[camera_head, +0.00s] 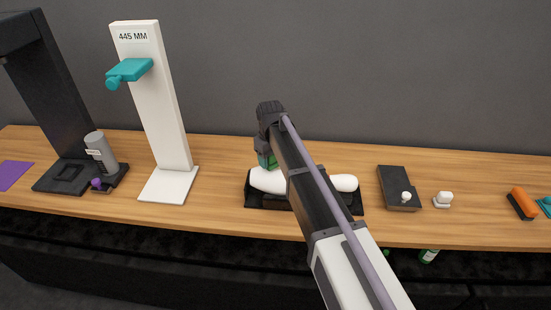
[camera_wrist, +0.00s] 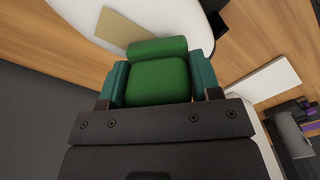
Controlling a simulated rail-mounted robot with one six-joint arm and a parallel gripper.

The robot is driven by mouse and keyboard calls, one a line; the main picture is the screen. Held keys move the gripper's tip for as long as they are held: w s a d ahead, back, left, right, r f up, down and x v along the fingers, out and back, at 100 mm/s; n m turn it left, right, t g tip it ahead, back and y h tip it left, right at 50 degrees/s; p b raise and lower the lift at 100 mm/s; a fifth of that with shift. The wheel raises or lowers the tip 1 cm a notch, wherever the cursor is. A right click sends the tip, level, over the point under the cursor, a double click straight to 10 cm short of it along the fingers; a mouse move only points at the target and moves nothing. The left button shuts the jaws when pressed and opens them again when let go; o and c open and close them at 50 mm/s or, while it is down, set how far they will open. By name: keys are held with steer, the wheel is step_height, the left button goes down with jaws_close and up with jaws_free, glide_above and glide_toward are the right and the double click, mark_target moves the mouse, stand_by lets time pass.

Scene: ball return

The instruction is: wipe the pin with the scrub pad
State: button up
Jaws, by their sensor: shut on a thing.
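The white pin (camera_head: 268,181) lies on its side in a black cradle (camera_head: 285,207) on the bench, partly hidden behind my arm. In the wrist view the pin (camera_wrist: 80,14) fills the top and bears a tan patch (camera_wrist: 120,30). My gripper (camera_head: 266,158) is above the pin's wide left part. It is shut on the green scrub pad (camera_wrist: 158,80), which sits between the teal fingers. The pad covers part of the pin in the wrist view, close to the tan patch. I cannot tell whether pad and pin touch.
A white stand (camera_head: 155,100) marked 445 MM, with a teal slider (camera_head: 130,70), stands left. A grey cylinder (camera_head: 100,152) stands by a black frame (camera_head: 50,90). A black block (camera_head: 394,184) with a white knob and an orange brush (camera_head: 523,202) are right.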

step_height(320, 180, up, 6)
steer(key=p, duration=0.6)
step_height(320, 180, up, 3)
steer(key=p, duration=0.3)
steer(key=shift+r, duration=0.15)
